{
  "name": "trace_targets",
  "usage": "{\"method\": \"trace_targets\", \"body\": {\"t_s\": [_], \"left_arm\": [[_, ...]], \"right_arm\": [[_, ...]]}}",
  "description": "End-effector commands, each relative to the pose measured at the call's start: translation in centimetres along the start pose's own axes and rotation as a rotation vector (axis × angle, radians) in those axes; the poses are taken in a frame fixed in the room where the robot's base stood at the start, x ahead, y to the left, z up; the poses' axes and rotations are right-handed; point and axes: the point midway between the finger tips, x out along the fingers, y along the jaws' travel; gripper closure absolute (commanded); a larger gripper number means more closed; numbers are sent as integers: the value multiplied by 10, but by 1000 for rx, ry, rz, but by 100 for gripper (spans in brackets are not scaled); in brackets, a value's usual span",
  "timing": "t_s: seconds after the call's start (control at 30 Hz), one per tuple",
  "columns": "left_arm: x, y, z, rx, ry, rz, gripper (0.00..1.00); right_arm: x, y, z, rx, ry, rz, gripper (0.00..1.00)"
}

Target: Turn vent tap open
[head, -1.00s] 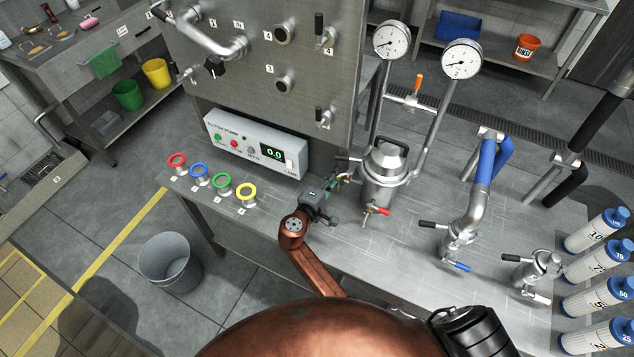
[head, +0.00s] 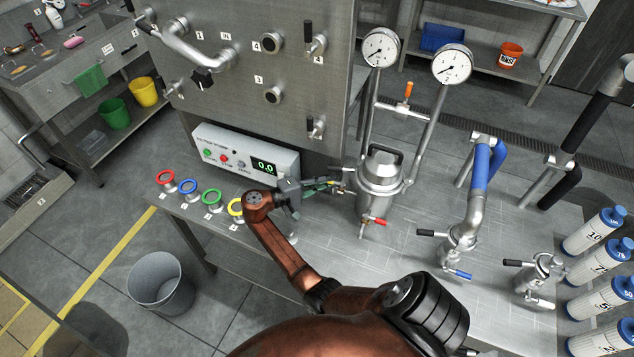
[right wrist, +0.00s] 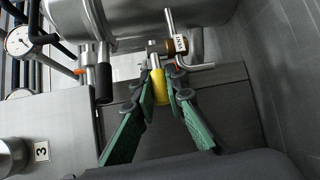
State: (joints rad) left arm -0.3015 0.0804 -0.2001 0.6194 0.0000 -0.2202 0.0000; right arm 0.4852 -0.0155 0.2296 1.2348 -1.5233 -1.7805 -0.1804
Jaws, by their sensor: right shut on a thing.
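The vent tap's yellow handle (right wrist: 160,88) shows in the right wrist view, with a small white VENT tag (right wrist: 180,44) beside its stem. My right gripper (right wrist: 161,80) has its green fingers shut on this handle, one on each side. In the head view my right gripper (head: 318,185) is at the left side of the steel jacketed vessel (head: 380,172), above the bench. The handle is mostly hidden there by the fingers. My left gripper is not in view.
A black-handled lever (right wrist: 104,82) hangs close beside the fingers. Two gauges (head: 381,47) (head: 452,64) rise above the vessel, and a red-handled tap (head: 374,221) is at its front. Coloured rings (head: 188,186) and a control box (head: 246,153) stand left on the bench (head: 400,262).

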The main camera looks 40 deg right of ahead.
Motion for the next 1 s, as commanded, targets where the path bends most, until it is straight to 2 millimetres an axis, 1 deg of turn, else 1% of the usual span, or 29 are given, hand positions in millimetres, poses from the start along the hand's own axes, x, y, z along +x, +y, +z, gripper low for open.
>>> {"method": "trace_targets", "body": {"t_s": [0.1,0.4,0.43,0.67,0.9,1.0], "left_arm": [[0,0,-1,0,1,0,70],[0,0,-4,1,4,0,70],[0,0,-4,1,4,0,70],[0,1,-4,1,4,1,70],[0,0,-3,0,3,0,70],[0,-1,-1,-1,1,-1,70]], "right_arm": [[4,-1,1,-1,-11,-3,100],[4,-1,1,-1,-12,-3,100],[4,-1,1,-1,-11,-3,87],[2,0,1,0,-9,-1,71],[2,0,0,1,-8,-1,71],[-2,0,0,0,-8,-1,71]]}}
